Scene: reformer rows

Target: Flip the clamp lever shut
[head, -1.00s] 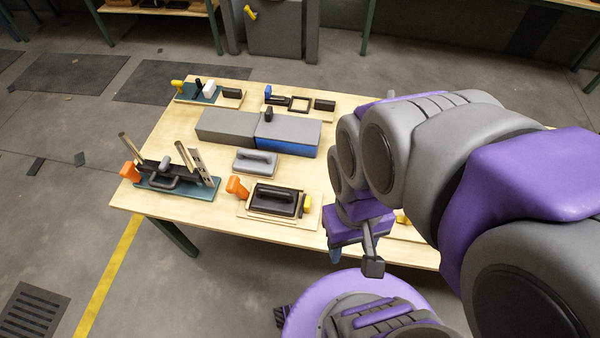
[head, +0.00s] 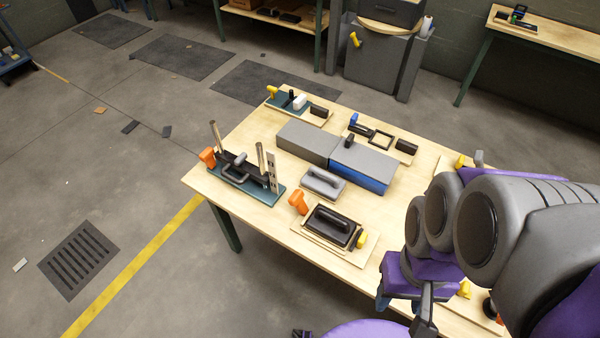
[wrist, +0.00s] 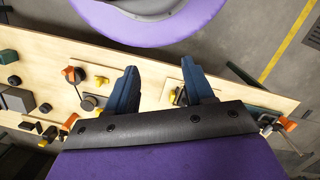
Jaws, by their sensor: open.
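Several fixtures with coloured handles stand on the wooden table; I cannot tell which handle is the clamp lever. A front board (head: 365,258) carries a black block (head: 331,224), an orange handle (head: 298,202) and a yellow piece (head: 361,241). In the wrist view my gripper (wrist: 160,66) is open and empty, its two blue-grey fingers wide apart above the table. In the head view my arm hides the table's right side.
A long grey block with a blue part (head: 362,170) lies mid-table. Behind it are a yellow-handled teal fixture (head: 290,103) and a blue-handled board (head: 383,140). A grey cabinet (head: 375,70) stands behind the table. The floor at the left is open.

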